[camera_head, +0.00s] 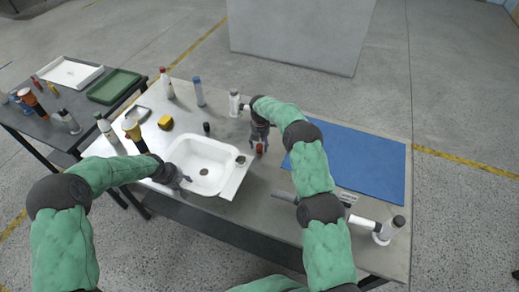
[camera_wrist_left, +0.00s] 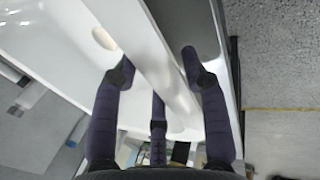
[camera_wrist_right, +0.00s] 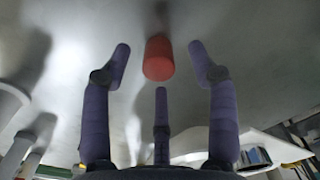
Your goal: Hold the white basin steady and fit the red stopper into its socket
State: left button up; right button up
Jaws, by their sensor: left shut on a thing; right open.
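The white basin (camera_head: 206,152) stands on the table, left of the middle in the head view. The red stopper (camera_head: 259,148) stands on the table right of the basin. My right gripper (camera_head: 260,140) is open just above it; in the right wrist view the stopper (camera_wrist_right: 159,58) lies between the open fingers, apart from them.
A blue mat (camera_head: 365,165) covers the table's right part. Several bottles stand along the back edge, including a blue one (camera_head: 199,92) and a white one (camera_head: 234,103). A yellow tape measure (camera_head: 165,123) lies behind the basin. A side table with a green tray (camera_head: 114,86) is at left.

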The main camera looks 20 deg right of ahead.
aim_at(260, 145)
jog(key=shift+w+f, duration=0.1)
jog(key=shift+f, duration=1.55)
grip_shut()
